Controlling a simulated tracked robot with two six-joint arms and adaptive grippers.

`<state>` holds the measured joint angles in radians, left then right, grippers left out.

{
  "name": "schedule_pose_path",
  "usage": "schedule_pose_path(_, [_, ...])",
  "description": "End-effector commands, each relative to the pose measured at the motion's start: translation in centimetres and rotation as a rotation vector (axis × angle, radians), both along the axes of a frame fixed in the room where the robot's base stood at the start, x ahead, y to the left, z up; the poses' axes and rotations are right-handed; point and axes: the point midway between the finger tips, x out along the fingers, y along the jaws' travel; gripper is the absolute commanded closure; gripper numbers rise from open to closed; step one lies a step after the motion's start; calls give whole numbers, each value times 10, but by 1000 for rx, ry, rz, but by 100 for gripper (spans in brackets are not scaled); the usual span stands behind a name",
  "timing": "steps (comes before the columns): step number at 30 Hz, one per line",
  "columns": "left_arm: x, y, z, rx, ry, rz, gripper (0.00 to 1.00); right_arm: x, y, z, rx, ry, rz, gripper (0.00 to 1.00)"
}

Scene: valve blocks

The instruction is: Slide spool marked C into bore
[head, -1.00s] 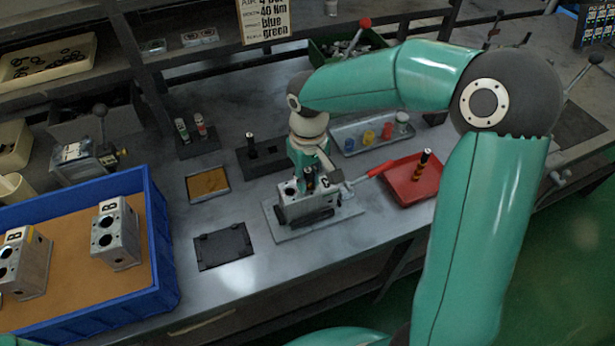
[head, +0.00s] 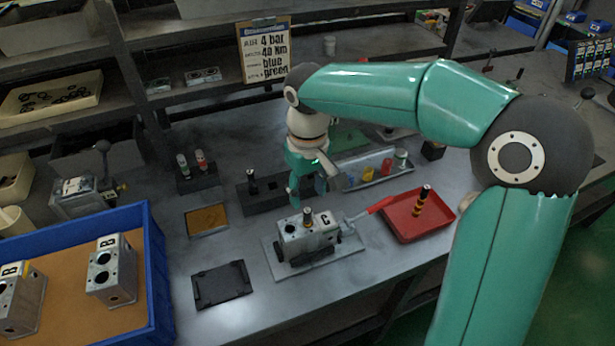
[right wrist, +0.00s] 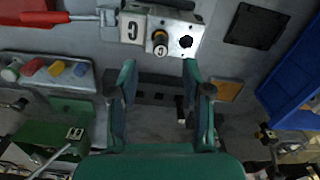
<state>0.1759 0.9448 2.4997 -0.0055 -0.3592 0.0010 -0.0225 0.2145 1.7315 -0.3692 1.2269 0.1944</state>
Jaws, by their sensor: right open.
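The valve block marked C (head: 310,238) sits on a grey plate in the middle of the bench. A spool (head: 307,217) with a dark top and a yellow band stands upright in one bore, its upper part sticking out. My right gripper (right wrist: 159,72) is open and empty, behind and above the block, clear of the spool. My left gripper is not in view.
A red tray (head: 394,228) right of the block holds another banded spool (head: 421,203). A blue crate (head: 160,285) with more valve blocks stands left. A dark flat pad (head: 222,285) lies in front.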

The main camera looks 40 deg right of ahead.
Motion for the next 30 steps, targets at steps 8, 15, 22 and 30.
schedule_pose_path(8, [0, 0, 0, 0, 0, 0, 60, 0, 0, 34, 1, -1, 1, 51])
schedule_pose_path(15, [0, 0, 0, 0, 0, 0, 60, 0, 0, 37, 1, 0, 1, 51])
schedule_pose_path(22, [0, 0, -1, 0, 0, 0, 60, 0, 0, 37, 0, 0, 1, 51])
schedule_pose_path(30, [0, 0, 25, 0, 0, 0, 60, 0, 0, 63, 1, 0, 1, 51])
